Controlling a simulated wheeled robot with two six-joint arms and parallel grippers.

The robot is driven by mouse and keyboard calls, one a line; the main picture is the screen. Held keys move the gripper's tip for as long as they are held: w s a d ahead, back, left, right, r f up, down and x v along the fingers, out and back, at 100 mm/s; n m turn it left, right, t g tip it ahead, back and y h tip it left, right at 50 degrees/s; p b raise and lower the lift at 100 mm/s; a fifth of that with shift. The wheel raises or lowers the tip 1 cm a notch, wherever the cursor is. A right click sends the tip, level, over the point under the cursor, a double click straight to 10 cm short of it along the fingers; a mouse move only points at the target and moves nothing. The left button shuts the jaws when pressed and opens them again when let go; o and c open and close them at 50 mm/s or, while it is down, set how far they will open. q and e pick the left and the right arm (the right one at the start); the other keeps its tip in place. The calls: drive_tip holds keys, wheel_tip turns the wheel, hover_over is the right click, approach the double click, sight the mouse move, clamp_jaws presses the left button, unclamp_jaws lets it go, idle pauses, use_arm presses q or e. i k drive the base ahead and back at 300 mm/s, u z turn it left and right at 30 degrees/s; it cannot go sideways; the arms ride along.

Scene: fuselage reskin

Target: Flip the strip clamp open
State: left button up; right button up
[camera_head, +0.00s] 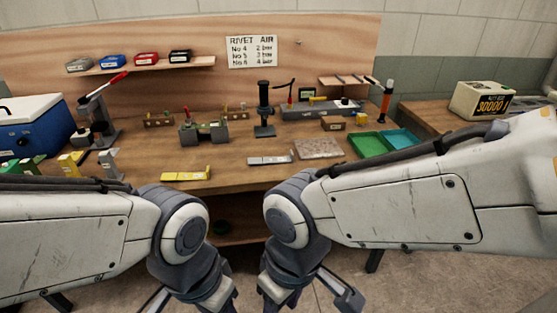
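The strip clamp is hard to single out at this size. One candidate is a grey block fixture (204,131) with upright posts at the middle left of the bench. Another is a long grey fixture (318,110) at the back right, with a red-tipped lever near its left end. I cannot tell whether either is open. My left gripper (188,302) and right gripper (305,300) hang low in front of the bench edge, well away from both. The bottom of the picture cuts off their fingertips, so their opening and any contents are hidden.
A lever press (93,108) and blue cooler (32,124) stand left. A dark stand (264,112) is mid-bench. A yellow tool (186,176), a grey bar (270,159) and a speckled plate (318,148) lie nearer. Green tray (372,145) sits right. The front middle has bare wood.

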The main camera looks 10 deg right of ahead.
sight(188, 123)
drive_tip(key=z, duration=0.4)
drive_tip(key=i, duration=1.15)
drive_tip(key=z, duration=0.05)
